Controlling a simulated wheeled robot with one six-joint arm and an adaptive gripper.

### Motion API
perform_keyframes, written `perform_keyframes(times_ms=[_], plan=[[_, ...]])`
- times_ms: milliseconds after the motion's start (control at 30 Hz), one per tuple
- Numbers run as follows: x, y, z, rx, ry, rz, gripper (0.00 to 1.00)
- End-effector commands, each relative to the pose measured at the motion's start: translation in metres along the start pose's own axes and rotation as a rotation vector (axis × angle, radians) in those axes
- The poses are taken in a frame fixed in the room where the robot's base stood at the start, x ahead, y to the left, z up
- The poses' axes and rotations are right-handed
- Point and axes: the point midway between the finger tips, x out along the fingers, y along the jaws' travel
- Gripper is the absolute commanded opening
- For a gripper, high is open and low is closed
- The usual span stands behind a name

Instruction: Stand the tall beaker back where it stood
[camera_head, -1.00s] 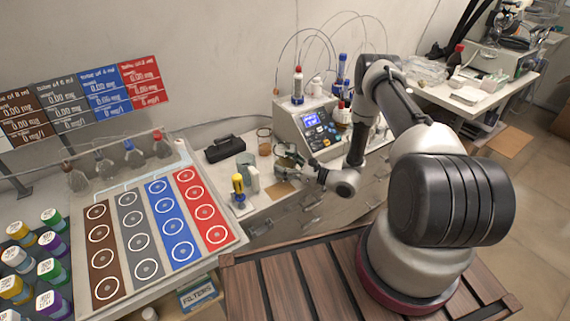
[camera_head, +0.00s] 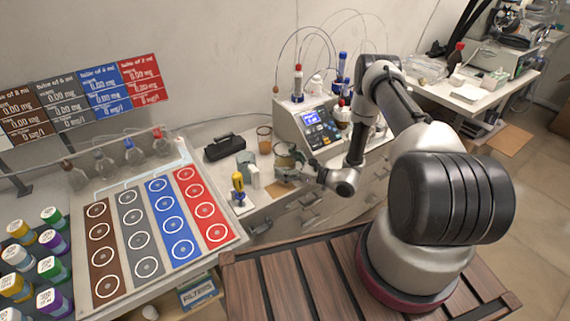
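A clear greenish glass beaker (camera_head: 283,157) is on the counter side, in front of the titrator. My gripper (camera_head: 291,163) is at this beaker, with its fingers around or right beside the glass. The view is too small to tell whether the fingers press on it or whether its base touches the counter. A tan square patch (camera_head: 281,188) lies on the counter just below the gripper. An amber glass beaker (camera_head: 264,140) stands behind and to the left.
The titrator (camera_head: 318,128) with bottles and tubes stands behind my gripper. A grey-green vessel (camera_head: 245,160), a small white container (camera_head: 253,176), a yellow-topped tool (camera_head: 238,183) and a black case (camera_head: 224,147) are to the left. Drawers (camera_head: 325,208) lie below the counter edge.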

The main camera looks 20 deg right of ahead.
Motion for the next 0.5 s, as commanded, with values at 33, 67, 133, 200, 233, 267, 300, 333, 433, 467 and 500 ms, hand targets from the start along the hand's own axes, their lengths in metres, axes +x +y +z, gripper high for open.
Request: perform_keyframes(times_ms=[33,67,133,200,233,267,300,333,433,467,500], plan=[[0.0,0.0001,-0.0001,0.0,0.0,0.0,0.95],[0.0,0.0001,-0.0001,0.0,0.0,0.0,0.95],[0.0,0.0001,-0.0001,0.0,0.0,0.0,0.95],[-0.0001,0.0003,-0.0005,0.001,0.001,0.0,0.95],[-0.0001,0.0003,-0.0005,0.001,0.001,0.0,0.95],[-0.0001,0.0003,-0.0005,0.001,0.001,0.0,0.95],[-0.0001,0.0003,-0.0005,0.001,0.001,0.0,0.95],[-0.0001,0.0003,-0.0004,0.001,0.001,0.0,0.95],[-0.0001,0.0002,-0.0004,0.001,0.001,0.0,0.95],[-0.0001,0.0002,-0.0003,0.001,0.001,0.0,0.95],[-0.0001,0.0002,-0.0003,0.0,0.001,0.0,0.95]])
